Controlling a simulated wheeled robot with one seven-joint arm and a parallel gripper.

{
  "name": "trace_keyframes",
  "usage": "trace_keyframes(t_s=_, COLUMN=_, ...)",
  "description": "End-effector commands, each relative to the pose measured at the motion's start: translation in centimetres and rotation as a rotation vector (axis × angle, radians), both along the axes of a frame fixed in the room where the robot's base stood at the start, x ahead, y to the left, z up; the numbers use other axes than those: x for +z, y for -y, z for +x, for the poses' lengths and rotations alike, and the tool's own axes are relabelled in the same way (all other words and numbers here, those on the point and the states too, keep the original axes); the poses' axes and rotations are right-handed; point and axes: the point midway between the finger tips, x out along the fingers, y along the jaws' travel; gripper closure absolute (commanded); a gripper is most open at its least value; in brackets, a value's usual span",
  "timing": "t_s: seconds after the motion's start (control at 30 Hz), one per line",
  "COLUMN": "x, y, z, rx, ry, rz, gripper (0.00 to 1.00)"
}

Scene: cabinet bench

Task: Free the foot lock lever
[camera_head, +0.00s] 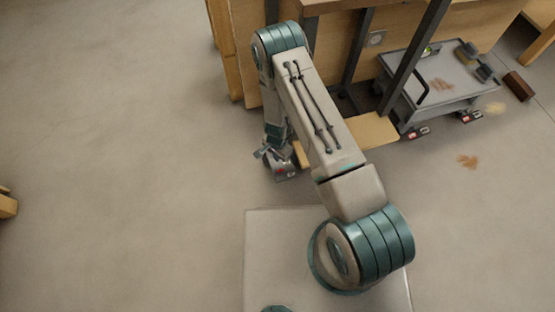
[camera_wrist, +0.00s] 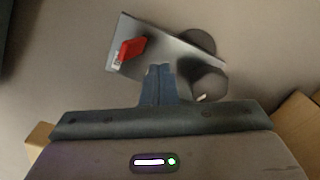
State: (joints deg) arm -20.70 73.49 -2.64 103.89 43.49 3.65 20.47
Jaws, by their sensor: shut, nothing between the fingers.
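In the wrist view a red lever (camera_wrist: 131,50) with a pale tag at its lower end sits on a grey metal plate (camera_wrist: 165,48). Dark wheel-like round parts (camera_wrist: 210,80) show at the plate's right side. My gripper (camera_wrist: 158,69) is shut and empty. Its fingertips overlap the plate's lower edge in the picture, to the right of and below the lever. Whether they touch the plate I cannot tell. In the head view my gripper (camera_head: 270,156) is low near the floor, with the plate and a small red spot of the lever (camera_head: 281,171) just below it.
A wooden bench (camera_head: 340,5) with dark legs stands behind my arm. A grey cart (camera_head: 440,85) with red-marked casters stands on the right, carrying small items. A brown block (camera_head: 519,86) lies beside it. Wooden pieces flank the gripper in the wrist view (camera_wrist: 298,122). The left floor is mostly clear.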

Motion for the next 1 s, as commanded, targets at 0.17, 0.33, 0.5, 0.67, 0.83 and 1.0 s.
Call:
trace_keyframes(t_s=0.17, x=0.5, y=0.0, z=0.1, rx=0.0, ry=0.0, rz=0.0, gripper=1.0)
trace_keyframes(t_s=0.33, x=1.8, y=0.0, z=0.1, rx=0.0, ry=0.001, rz=0.001, gripper=1.0)
trace_keyframes(t_s=0.5, x=3.2, y=0.0, z=0.1, rx=0.0, ry=0.0, rz=0.0, gripper=1.0)
trace_keyframes(t_s=0.67, x=4.4, y=0.0, z=0.0, rx=-0.001, ry=0.0, rz=0.0, gripper=1.0)
trace_keyframes(t_s=0.83, x=5.8, y=0.0, z=0.1, rx=-0.001, ry=0.0, rz=0.0, gripper=1.0)
trace_keyframes(t_s=1.0, x=7.0, y=0.0, z=0.0, rx=-0.001, ry=0.0, rz=0.0, gripper=1.0)
